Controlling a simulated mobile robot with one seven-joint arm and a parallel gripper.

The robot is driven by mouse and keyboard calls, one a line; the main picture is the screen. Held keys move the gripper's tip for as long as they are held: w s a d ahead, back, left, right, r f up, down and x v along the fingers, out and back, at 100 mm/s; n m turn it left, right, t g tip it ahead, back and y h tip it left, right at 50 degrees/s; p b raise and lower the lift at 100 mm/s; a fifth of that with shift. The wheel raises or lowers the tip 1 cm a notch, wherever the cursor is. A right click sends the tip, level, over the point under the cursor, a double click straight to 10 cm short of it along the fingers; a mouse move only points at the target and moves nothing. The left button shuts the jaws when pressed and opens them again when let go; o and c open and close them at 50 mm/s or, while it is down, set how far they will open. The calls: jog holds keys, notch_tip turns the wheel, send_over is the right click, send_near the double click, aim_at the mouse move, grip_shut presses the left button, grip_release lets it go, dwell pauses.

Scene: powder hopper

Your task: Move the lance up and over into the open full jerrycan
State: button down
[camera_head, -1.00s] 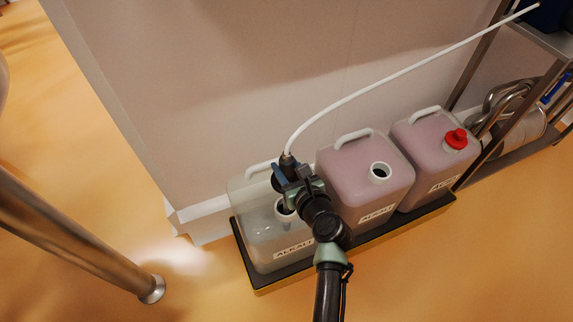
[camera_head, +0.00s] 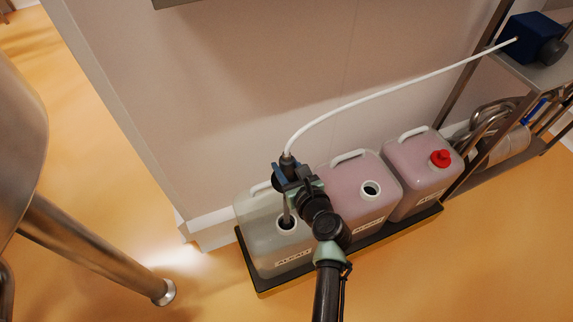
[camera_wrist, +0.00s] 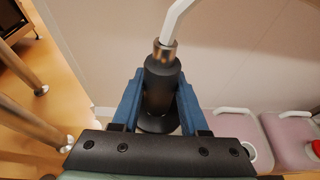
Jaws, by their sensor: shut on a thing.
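My gripper (camera_head: 284,176) is shut on the black head of the lance (camera_wrist: 160,85), its blue fingers on either side. A white hose rises from the head. In the head view, the lance's grey tube runs down to the mouth of the left jerrycan (camera_head: 256,238); its lower end is hidden, seemingly inside the neck. That jerrycan is pale, looks nearly empty and is labelled ALKALI. The open full jerrycan (camera_head: 352,212), pinkish with an uncapped white mouth, stands just right of it, partly hidden by my arm. It also shows in the wrist view (camera_wrist: 228,128).
A full jerrycan (camera_head: 416,172) with a red cap (camera_head: 440,158) stands at the right. All three stand in a black tray (camera_head: 398,228) along the wall. The hose runs to a blue pump (camera_head: 530,38) on a shelf rack. A steel leg (camera_head: 110,252) stands left.

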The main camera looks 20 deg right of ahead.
notch_tip(320, 180, up, 8)
jog(key=p, duration=0.7)
jog(key=shift+f, duration=0.1)
jog(key=shift+d, duration=0.1)
dwell(0.6)
